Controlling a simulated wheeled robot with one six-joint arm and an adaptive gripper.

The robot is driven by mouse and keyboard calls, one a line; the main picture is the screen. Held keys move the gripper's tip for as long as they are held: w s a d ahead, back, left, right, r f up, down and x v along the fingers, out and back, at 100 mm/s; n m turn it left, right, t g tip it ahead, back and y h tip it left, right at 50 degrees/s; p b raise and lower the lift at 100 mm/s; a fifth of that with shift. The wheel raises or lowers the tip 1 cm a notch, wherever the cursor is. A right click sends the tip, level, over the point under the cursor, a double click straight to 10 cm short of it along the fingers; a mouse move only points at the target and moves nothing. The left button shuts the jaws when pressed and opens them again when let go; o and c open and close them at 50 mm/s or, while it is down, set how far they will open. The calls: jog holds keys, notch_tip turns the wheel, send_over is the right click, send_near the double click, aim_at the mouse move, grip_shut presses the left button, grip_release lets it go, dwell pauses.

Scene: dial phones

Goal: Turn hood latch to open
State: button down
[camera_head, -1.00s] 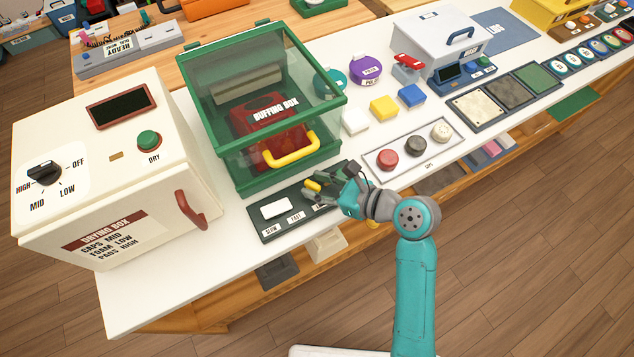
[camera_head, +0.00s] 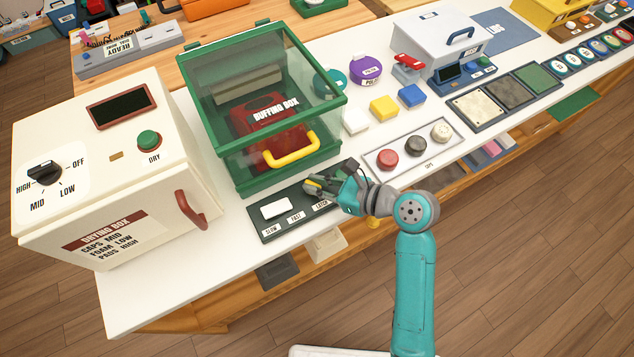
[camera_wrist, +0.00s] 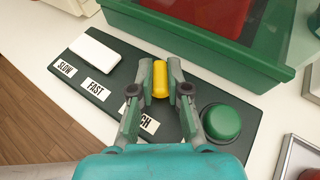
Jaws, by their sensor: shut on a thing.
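The yellow hood latch (camera_wrist: 160,78) stands on a dark green control panel (camera_wrist: 88,82) in front of the buffing box. My gripper (camera_wrist: 160,84) is shut on it, one finger at each side. In the head view the fingers (camera_head: 318,187) hide much of the latch. The "LATCH" label is partly covered by a finger in the wrist view. The buffing box (camera_head: 240,165) has a clear green hood with a yellow handle (camera_head: 292,152); the hood is down. A red machine (camera_head: 262,125) sits inside.
The panel also has a white slider (camera_head: 276,207) marked SLOW and FAST, and a green button (camera_wrist: 222,122) beside my right finger. A cream drying box (camera_head: 100,150) stands left.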

jog(key=n+g, duration=0.4)
jog(key=g, duration=0.1)
jog(key=shift+w+n+y, duration=0.3)
jog(key=shift+y, duration=0.1)
jog(key=shift+w+n+g+h, duration=0.1)
jog(key=shift+n+g+h, duration=0.2)
jog(key=shift+n+g, duration=1.75)
jog(key=shift+g, duration=0.45)
jog(key=c, duration=1.1)
grip_release()
jog(key=shift+c, duration=0.2)
jog(key=shift+m+t, duration=0.3)
jog(key=shift+m, duration=0.05)
